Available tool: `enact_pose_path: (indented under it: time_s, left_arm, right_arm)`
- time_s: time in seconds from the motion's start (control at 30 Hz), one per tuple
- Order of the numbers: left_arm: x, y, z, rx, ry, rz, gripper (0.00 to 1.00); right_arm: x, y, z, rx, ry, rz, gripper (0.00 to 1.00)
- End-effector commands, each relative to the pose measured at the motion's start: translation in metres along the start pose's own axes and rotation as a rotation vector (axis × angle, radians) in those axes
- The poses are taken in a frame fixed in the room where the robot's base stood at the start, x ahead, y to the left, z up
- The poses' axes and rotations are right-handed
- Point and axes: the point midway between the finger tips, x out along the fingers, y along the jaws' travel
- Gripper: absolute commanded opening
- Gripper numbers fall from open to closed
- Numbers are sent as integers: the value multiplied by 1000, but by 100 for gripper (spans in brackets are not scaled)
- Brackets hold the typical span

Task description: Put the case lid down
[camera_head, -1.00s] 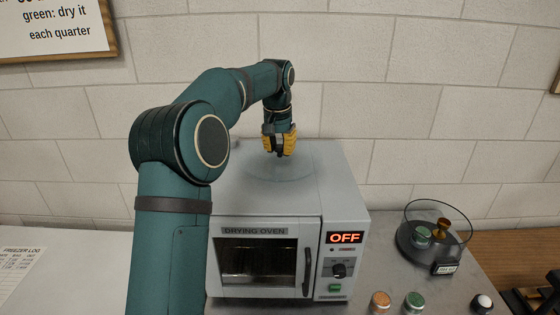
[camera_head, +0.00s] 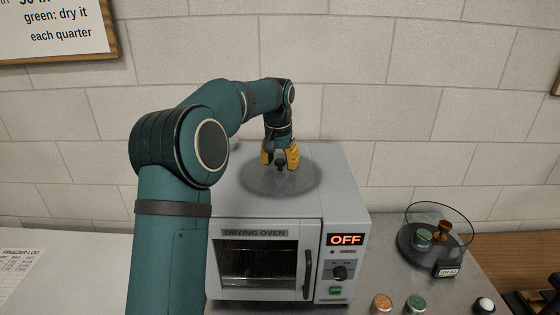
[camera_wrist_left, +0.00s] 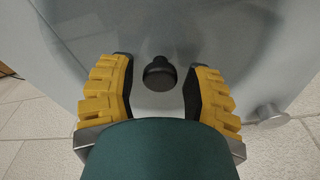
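The case lid (camera_head: 255,185) is a clear round disc with a dark knob (camera_head: 280,162), lying flat on top of the drying oven (camera_head: 335,190). My left gripper (camera_head: 280,155) is above it, fingers pointing down on either side of the knob. In the left wrist view the knob (camera_wrist_left: 159,74) stands between the two yellow fingers (camera_wrist_left: 157,80), with a gap on each side, so the gripper is open. My right gripper is not in view.
The oven door is shut and its display (camera_head: 345,240) reads OFF. An orange-topped jar (camera_head: 381,303), a green-topped jar (camera_head: 414,303) and a white knob-like item (camera_head: 485,304) are at the front right. A tiled wall (camera_head: 430,110) closes off the back.

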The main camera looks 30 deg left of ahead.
Motion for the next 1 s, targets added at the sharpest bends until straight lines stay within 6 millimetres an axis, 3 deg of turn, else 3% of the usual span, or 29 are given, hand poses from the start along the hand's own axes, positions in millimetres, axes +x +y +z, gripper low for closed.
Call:
enact_pose_path:
  time_s: [0.27,0.7,1.0]
  left_arm:
    - [-23,0,-1,0,4,0,50]
    - [-107,0,-1,0,3,0,50]
    - [-123,0,0,0,-1,0,50]
  right_arm:
    - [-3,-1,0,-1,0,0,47]
    - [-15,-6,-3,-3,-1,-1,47]
    - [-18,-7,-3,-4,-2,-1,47]
